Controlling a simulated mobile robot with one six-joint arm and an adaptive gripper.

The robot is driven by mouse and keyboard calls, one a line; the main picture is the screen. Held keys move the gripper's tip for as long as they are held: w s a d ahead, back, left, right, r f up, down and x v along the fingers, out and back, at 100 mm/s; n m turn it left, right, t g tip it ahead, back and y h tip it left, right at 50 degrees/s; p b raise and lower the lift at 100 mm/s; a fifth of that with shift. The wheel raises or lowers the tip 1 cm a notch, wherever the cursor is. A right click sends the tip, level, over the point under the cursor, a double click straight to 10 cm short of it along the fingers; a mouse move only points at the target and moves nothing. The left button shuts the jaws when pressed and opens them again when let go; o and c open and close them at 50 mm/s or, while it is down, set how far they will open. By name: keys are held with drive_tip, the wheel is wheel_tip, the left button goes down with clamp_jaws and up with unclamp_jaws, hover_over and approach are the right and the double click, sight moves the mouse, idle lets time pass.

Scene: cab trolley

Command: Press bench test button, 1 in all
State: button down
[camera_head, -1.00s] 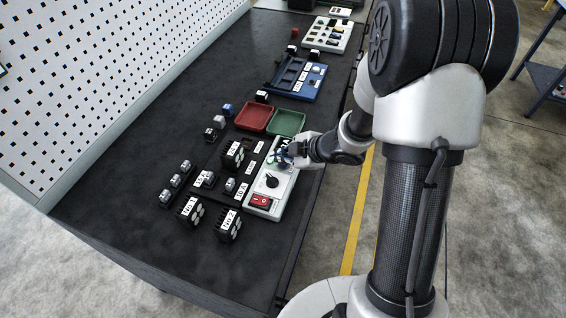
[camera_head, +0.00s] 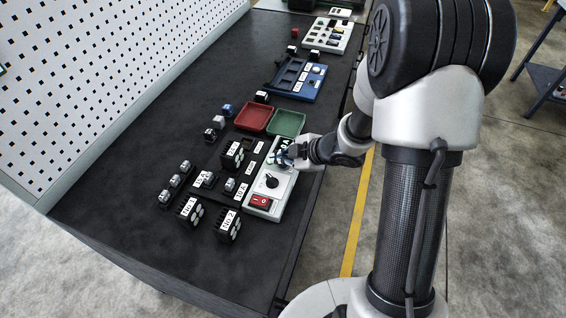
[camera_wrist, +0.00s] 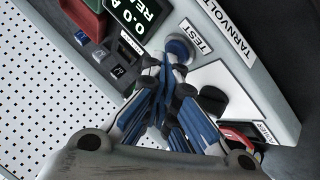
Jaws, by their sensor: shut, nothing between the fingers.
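The grey bench panel (camera_head: 281,189) lies along the right edge of the dark bench. In the wrist view, the panel (camera_wrist: 262,88) carries a round blue button (camera_wrist: 178,48) beside a TEST label. My gripper (camera_wrist: 168,68) is shut and empty, its blue-padded fingers pointing at the panel. Its tips overlap the lower left edge of the button in this view; I cannot tell whether they touch it. In the head view, my gripper (camera_head: 283,156) is over the panel's far part and hides the button.
On the panel are a black rotary knob (camera_head: 271,181), a red rocker switch (camera_head: 261,202) and a display (camera_wrist: 138,17). Red (camera_head: 255,118) and green (camera_head: 287,123) trays lie beyond it. Several black modules stand to the left. The bench's near left corner is clear.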

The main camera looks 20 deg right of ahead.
sight(282, 166)
drive_tip(key=shift+f, duration=0.2)
drive_tip(key=shift+r, duration=0.15)
idle(0.3)
drive_tip(key=shift+r+p, duration=0.8)
drive_tip(key=shift+p, duration=0.1)
wheel_tip(282, 166, up, 5)
drive_tip(key=p, duration=0.5)
idle(0.5)
